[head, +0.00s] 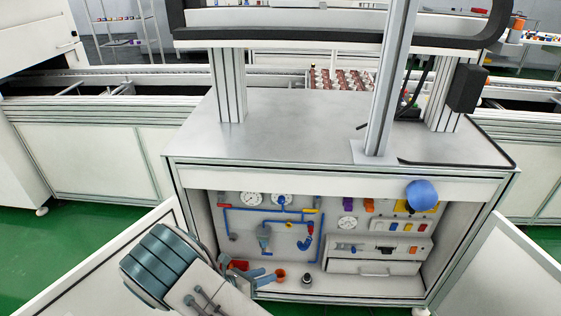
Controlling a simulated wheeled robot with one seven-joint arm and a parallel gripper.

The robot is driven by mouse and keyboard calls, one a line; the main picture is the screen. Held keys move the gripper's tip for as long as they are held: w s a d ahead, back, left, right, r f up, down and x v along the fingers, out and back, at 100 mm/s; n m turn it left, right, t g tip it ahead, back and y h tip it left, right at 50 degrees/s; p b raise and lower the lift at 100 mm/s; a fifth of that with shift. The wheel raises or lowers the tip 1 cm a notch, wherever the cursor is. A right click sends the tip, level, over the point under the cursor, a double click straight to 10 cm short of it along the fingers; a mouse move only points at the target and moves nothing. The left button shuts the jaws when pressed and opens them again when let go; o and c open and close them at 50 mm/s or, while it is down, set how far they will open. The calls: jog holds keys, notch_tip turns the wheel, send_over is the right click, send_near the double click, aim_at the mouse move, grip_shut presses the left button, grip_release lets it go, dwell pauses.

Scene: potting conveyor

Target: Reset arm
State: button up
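My arm, with a teal joint cover and white links, reaches in at the lower left in front of an open cabinet (342,184). My gripper (262,276) seems to be the blue-grey part at the arm's far end, low in the cabinet's opening. It is small and partly covered by the arm, so its fingers are not clear. An orange-red cup-like piece (281,275) lies just right of it. I cannot tell whether they touch.
The cabinet's doors (519,266) stand open on both sides. Inside are gauges (252,199), blue pipes (262,211) and a drawer (374,268). A blue ball-like knob (421,194) is at the upper right front. A conveyor (130,82) runs behind; the grey top is mostly clear.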

jog(key=s+d+r+m+g+y+p, duration=0.25)
jog(key=d+r+m, duration=0.3)
jog(key=r, duration=0.35)
jog(key=s+d+r+m+g+y+p, duration=0.1)
jog(key=d+r+m+g+p, duration=0.2)
jog(key=r+m, duration=0.4)
jog(key=s+d+r+m+g+y+p, duration=0.1)
jog(key=d+r+m+g+y+p, duration=0.25)
jog(key=r, duration=0.65)
jog(key=s+d+r+m+t+y+p, duration=0.2)
jog(key=s+r+m, duration=0.4)
jog(key=r, duration=0.3)
jog(key=s+d+r+m+t+y+p, duration=0.2)
jog(key=s+d+r+m+p, duration=0.1)
jog(key=s+d+r+m, duration=0.3)
notch_tip(320, 180, up, 4)
jog(key=m, duration=0.2)
jog(key=shift+d+r+m+p, duration=0.15)
jog(key=shift+r+m+p, duration=0.15)
jog(key=shift+p, duration=0.1)
jog(key=shift+s, duration=0.1)
